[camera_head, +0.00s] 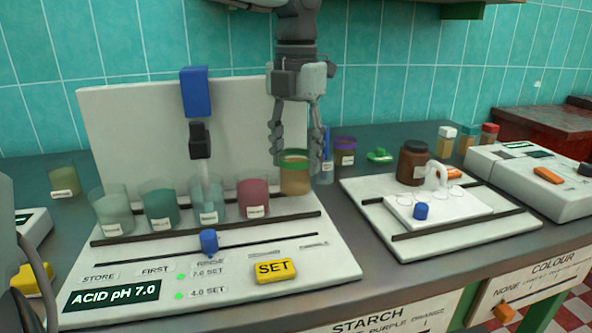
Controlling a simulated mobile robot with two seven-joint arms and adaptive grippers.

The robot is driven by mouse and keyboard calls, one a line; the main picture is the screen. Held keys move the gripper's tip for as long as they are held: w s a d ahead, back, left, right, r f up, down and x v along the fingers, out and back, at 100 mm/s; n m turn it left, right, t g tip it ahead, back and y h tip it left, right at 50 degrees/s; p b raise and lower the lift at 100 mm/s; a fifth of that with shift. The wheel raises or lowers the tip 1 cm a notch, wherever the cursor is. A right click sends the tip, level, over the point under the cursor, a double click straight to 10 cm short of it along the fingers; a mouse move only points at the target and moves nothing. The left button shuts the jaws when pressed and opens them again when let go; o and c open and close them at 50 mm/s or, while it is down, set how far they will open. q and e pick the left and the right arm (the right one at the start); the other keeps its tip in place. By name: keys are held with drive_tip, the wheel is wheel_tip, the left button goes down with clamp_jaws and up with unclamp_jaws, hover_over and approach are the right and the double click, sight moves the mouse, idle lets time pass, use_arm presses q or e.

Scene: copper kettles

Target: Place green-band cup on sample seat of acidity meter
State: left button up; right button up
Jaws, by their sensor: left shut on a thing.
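The green-band cup (295,182) holds brownish liquid and is upright between the fingers of my left gripper (296,150), which is shut on it. It is at the right end of the cup row on the acidity meter (290,238); I cannot tell whether its bottom touches the meter. The meter's display (115,295) reads "ACID pH 7.0". Its probe (201,140) hangs under a blue block, over a clear cup (208,208). My right gripper is not in view.
More cups stand on the meter: a pale one (113,212), a teal one (160,208) and a pink one (253,200). A purple-rimmed cup (345,152) is behind right. A brown jar (412,163) stands on the white board (450,238). The meter's back panel (130,130) rises behind the cups.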

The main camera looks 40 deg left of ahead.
sight(296, 170)
use_arm(q)
wheel_tip(296, 170, down, 3)
drive_tip(key=shift+r, duration=0.2)
drive_tip(key=shift+f, duration=0.25)
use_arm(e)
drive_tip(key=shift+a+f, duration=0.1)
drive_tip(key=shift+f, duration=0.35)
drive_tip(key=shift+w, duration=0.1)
